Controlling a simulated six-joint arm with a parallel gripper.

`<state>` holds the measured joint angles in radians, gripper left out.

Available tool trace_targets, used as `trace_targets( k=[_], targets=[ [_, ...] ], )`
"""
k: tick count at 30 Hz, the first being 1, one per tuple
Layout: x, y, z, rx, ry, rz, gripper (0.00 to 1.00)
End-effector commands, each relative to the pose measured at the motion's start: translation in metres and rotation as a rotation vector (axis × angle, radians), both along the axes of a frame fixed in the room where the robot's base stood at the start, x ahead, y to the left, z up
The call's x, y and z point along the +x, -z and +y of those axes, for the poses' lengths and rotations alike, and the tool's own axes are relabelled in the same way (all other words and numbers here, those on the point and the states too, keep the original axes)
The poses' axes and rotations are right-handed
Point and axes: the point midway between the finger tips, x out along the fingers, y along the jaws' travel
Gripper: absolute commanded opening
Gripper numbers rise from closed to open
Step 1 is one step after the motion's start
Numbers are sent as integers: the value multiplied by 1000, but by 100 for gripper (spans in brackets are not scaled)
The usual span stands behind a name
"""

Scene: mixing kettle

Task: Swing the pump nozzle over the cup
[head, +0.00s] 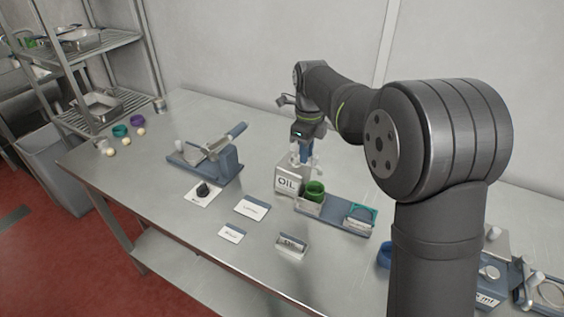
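A metal box labelled OIL (287,181) stands near the middle of the table. My gripper (302,157) points down over the top of this box. Its fingers are at the box's pump head, which they largely hide. I cannot tell whether they touch it or are closed on it, nor which way the nozzle points. A green cup (315,192) stands just right of the OIL box, at the left end of a blue-grey tray (336,218).
A teal-rimmed container (360,215) sits at the tray's right end. Labelled cards (251,207) lie on the clear front area. My arm hides part of the right side.

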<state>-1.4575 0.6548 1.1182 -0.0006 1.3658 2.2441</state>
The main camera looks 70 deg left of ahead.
Motion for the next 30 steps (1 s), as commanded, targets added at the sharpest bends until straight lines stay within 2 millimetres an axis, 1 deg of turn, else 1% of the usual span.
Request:
trace_targets(
  k=[1, 9, 13, 20, 30],
  targets=[
    [1, -7, 0, 4, 1, -1, 18],
    [0, -34, 1, 4, 0, -1, 18],
    [0, -44, 0, 2, 0, -1, 18],
    [0, -52, 0, 3, 0, 0, 18],
    [0, -86, 0, 3, 0, 0, 18]
  ],
)
